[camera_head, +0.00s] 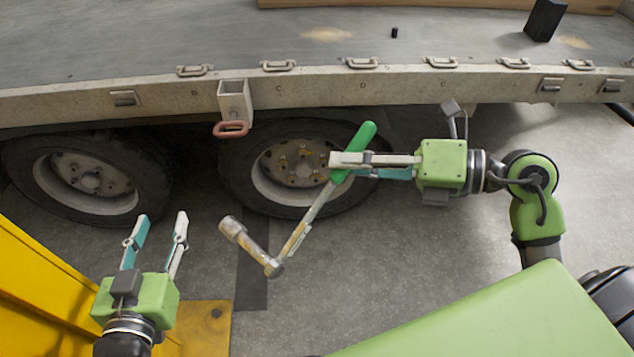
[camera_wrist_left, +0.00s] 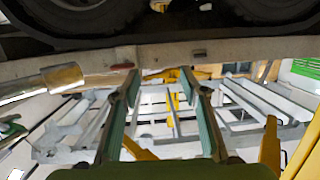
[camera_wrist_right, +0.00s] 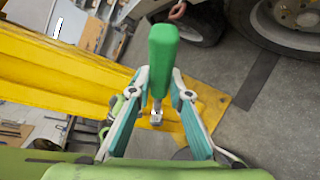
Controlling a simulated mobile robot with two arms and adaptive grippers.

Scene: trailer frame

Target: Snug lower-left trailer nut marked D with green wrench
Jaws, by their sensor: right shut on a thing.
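The green-handled wrench (camera_head: 311,205) is held by my right gripper (camera_head: 338,168), which is shut on its green handle (camera_head: 366,136). Its metal shaft slants down left to an elbow, and the socket end points up left, apart from the wheel. In the right wrist view the handle (camera_wrist_right: 163,62) stands between the fingers. The trailer wheel (camera_head: 300,165) behind the wrench shows several brassy nuts on its hub; their marks are too small to read, and the gripper and handle cover its right part. My left gripper (camera_head: 161,218) is open and empty, in front of the left wheel.
A second wheel (camera_head: 88,182) is at left under the trailer bed (camera_head: 180,45). A bracket with a red loop (camera_head: 231,129) hangs from the trailer edge between the wheels. A yellow structure (camera_head: 40,285) is at lower left. Grey floor (camera_head: 400,260) is clear below the right wheel.

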